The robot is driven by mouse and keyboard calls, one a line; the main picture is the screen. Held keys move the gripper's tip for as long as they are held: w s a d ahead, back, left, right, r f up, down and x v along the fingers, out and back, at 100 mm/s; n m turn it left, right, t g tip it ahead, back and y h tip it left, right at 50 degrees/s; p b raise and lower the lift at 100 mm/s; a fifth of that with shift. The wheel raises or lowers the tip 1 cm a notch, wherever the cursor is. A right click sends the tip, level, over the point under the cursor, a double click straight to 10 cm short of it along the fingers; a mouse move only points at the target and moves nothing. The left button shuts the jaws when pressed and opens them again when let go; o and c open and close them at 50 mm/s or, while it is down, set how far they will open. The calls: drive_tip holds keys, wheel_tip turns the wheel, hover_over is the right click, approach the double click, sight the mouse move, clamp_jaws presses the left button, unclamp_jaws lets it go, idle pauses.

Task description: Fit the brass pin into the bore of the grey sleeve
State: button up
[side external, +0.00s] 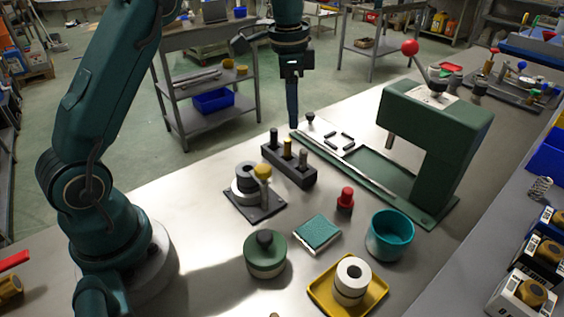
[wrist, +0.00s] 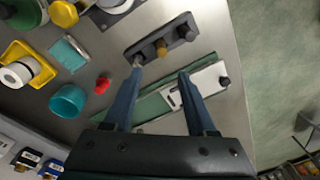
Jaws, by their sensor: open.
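The brass pin (side external: 288,147) stands upright in a dark block (side external: 297,172) between two other pins, one dark and one greyish. In the wrist view the brass pin (wrist: 161,48) shows just beyond the gap between my fingertips. The light grey sleeve (side external: 350,286) stands upright in a yellow tray (side external: 318,291) at the front, its bore facing up. The sleeve (wrist: 17,74) and tray (wrist: 48,73) are at the left in the wrist view. My gripper (side external: 292,124) points down, open and empty, above the bench near the block; the wrist view shows both fingers (wrist: 160,71) spread.
A green press (side external: 440,110) stands right of the block.

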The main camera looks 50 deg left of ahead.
sight(288, 140)
drive_tip(key=shift+g, duration=0.5)
drive_tip(key=f, duration=0.2)
drive_tip(key=a+f, duration=0.1)
drive_tip(key=f, duration=0.1)
drive_tip(key=shift+f, duration=0.2)
drive_tip(key=shift+s+f, duration=0.1)
drive_tip(key=shift+f, duration=2.3)
drive_tip(key=shift+c, duration=0.4)
clamp_jaws()
